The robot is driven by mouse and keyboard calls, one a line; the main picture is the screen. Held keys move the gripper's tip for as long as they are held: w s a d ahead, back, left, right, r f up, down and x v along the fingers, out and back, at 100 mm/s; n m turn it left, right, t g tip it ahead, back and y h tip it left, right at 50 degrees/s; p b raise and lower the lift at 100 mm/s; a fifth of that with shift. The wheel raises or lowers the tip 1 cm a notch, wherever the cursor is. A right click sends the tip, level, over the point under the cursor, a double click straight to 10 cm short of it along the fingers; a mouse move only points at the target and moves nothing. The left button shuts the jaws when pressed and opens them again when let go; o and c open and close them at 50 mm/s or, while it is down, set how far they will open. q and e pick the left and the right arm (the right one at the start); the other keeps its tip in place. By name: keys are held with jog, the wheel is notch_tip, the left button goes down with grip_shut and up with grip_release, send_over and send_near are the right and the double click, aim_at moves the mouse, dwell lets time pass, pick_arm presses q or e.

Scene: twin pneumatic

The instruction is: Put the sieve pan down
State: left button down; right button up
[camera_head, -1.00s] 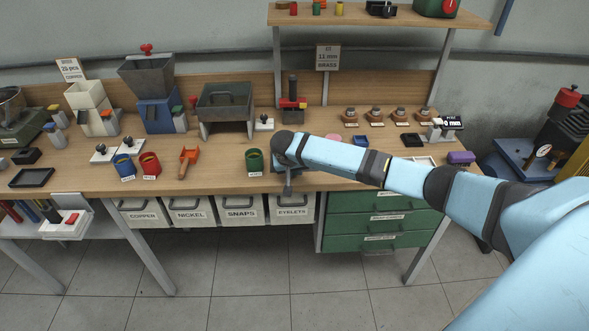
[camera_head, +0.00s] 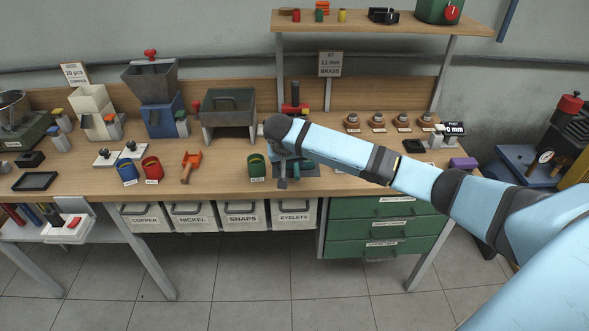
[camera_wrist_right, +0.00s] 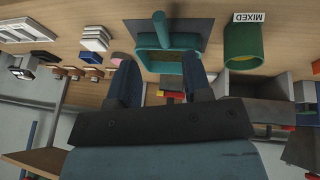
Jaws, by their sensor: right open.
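The sieve pan (camera_wrist_right: 168,66) is a teal pan with a teal handle (camera_wrist_right: 160,28). In the right wrist view it rests on a dark grey mat (camera_wrist_right: 199,27), and its inside looks yellowish. In the head view part of the pan (camera_head: 305,165) shows on the bench, mostly behind my right wrist. My right gripper (camera_wrist_right: 162,72) is open, with its two fingers apart and the pan showing beyond and between them. I cannot tell whether a finger touches it. My left gripper is in neither view.
A green cup (camera_head: 257,167) labelled MIXED stands just left of the mat. An orange scoop (camera_head: 190,162) and red (camera_head: 152,169) and blue (camera_head: 127,172) cups are farther left. A grey tray on a stand (camera_head: 228,112) is behind. The front bench edge is close.

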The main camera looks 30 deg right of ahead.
jog(key=s+a+f+n+t+y, duration=0.3)
jog(key=s+a+f+n+y, duration=0.3)
jog(key=s+a+f, duration=1)
jog(key=s+a+n+t, duration=0.1)
jog(key=s+t, duration=0.1)
jog(key=s, duration=0.6)
jog(key=s+a+f+n+t+y, duration=0.1)
jog(key=s+a+n+t, duration=0.1)
jog(key=s, duration=0.7)
jog(key=shift+f+t+y, duration=0.3)
jog(key=shift+t, duration=0.3)
notch_tip(320, 180, up, 7)
jog(key=p, duration=0.7)
jog(key=shift+r, duration=0.15)
jog(key=shift+d, duration=0.1)
